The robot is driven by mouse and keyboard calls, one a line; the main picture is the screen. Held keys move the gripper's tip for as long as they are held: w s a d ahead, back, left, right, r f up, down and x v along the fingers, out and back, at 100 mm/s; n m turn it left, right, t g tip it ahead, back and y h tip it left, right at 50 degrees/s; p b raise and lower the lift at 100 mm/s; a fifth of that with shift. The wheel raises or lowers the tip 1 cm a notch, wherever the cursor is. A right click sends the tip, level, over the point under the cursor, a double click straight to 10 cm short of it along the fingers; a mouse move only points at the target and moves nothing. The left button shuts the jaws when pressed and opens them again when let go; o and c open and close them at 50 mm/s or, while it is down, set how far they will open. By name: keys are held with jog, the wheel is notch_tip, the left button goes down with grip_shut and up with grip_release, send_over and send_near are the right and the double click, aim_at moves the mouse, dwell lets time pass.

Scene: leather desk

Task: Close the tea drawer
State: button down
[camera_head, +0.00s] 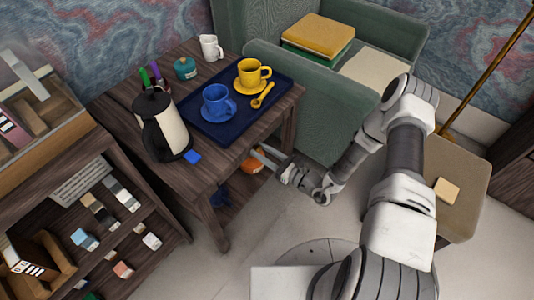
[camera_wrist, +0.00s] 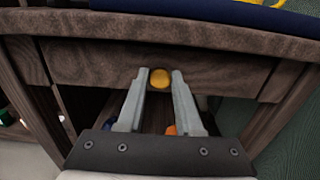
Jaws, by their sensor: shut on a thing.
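The tea drawer (camera_wrist: 100,62) has a dark wooden front under the tabletop edge of the side table (camera_head: 143,80). In the wrist view a round yellow knob (camera_wrist: 160,78) sits at the middle of the drawer front. My gripper (camera_wrist: 160,74) is shut on the knob, one grey finger on each side. In the head view my gripper (camera_head: 266,156) is at the table's right-hand side, below the tabletop. The drawer front looks close under the tabletop; how far it stands out cannot be told. The inside of the drawer is hidden.
A blue tray (camera_head: 215,128) on the table holds a blue cup (camera_head: 217,103) and a yellow cup (camera_head: 252,73). A kettle (camera_head: 166,128) stands near the front edge. A green armchair (camera_head: 320,110) is close behind my gripper. A shelf unit (camera_head: 60,185) stands at left.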

jog(key=shift+w+a, duration=0.15)
jog(key=c, duration=0.6)
grip_release()
jog(key=p+v, duration=0.3)
jog(key=v, duration=1.4)
